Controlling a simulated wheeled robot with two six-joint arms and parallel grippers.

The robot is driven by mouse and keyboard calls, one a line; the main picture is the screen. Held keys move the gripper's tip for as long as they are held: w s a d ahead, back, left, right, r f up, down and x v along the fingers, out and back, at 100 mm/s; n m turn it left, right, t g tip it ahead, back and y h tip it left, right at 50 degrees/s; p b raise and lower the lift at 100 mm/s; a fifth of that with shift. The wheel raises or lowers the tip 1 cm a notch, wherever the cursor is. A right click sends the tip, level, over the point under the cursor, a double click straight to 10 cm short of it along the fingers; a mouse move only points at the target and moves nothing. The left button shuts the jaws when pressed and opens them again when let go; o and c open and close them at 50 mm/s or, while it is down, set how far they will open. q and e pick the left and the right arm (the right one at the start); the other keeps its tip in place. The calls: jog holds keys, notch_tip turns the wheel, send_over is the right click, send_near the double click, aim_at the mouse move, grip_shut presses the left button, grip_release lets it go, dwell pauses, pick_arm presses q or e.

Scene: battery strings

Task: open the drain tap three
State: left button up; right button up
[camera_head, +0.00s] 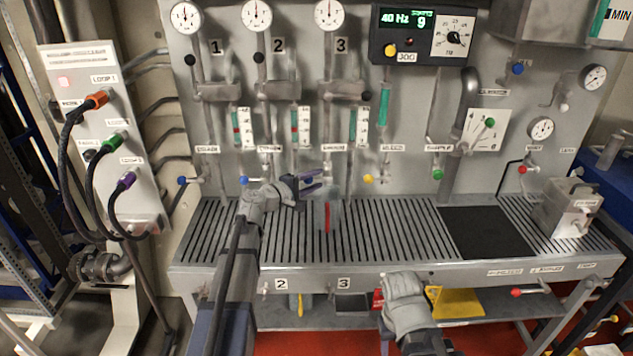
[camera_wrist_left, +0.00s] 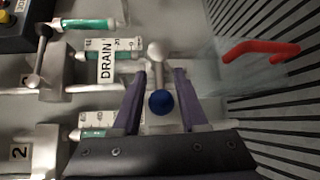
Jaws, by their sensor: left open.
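The third drain tap has a metal stem and a blue ball knob (camera_wrist_left: 160,102), seen in the left wrist view beside the DRAIN label (camera_wrist_left: 106,60). My left gripper (camera_wrist_left: 155,95) is open, with its purple fingers on either side of the knob; I cannot tell whether they touch it. In the head view my left gripper (camera_head: 316,184) is below column 3 (camera_head: 341,45), at the back of the grating, and hides most of this tap.
A clear vessel with a red part (camera_head: 328,212) stands on the slotted grating (camera_head: 390,218), close to my left gripper. Another blue-knobbed tap (camera_head: 243,180) is to its left and a yellow-knobbed one (camera_head: 368,179) to its right.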

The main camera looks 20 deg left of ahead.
pick_arm(q)
jog(key=shift+w+d, duration=0.2)
jog(key=shift+w, duration=0.15)
grip_shut()
jog(key=shift+w+a, duration=0.1)
jog(key=shift+a, duration=0.05)
dwell(1.1)
